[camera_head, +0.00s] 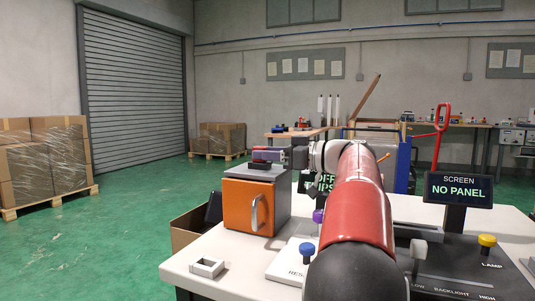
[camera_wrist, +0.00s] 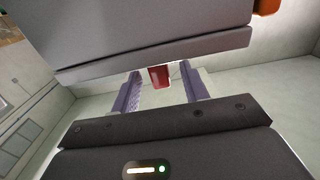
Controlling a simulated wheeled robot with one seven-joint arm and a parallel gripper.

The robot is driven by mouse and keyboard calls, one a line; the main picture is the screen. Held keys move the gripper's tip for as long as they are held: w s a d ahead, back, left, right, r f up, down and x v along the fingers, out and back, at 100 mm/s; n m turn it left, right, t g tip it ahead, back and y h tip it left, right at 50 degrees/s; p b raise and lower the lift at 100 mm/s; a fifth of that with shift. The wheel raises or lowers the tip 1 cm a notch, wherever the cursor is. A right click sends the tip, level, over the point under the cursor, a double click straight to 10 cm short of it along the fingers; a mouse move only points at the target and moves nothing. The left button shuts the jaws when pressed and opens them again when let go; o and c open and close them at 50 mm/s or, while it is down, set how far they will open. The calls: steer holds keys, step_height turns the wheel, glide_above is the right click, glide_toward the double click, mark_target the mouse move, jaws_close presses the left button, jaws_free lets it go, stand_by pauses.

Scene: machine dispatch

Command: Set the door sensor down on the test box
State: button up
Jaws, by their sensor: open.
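The test box appears to be the orange box (camera_head: 249,205) with a grey top and a silver handle, standing on the white table. It fills the top of the wrist view as a grey surface (camera_wrist: 150,35). A small red piece, probably the door sensor (camera_wrist: 159,78), shows between my gripper's fingers, close to the grey edge. In the head view a small reddish piece (camera_head: 266,154) shows at the box top. My gripper (camera_wrist: 161,88) is open, with one purple finger on each side of the red piece. Contact between the piece and the box top is hard to tell.
My red arm hides the table's middle.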

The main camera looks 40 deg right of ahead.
steer(key=v, duration=0.7)
steer(key=shift+s, duration=0.15)
steer(key=shift+d+f, duration=0.1)
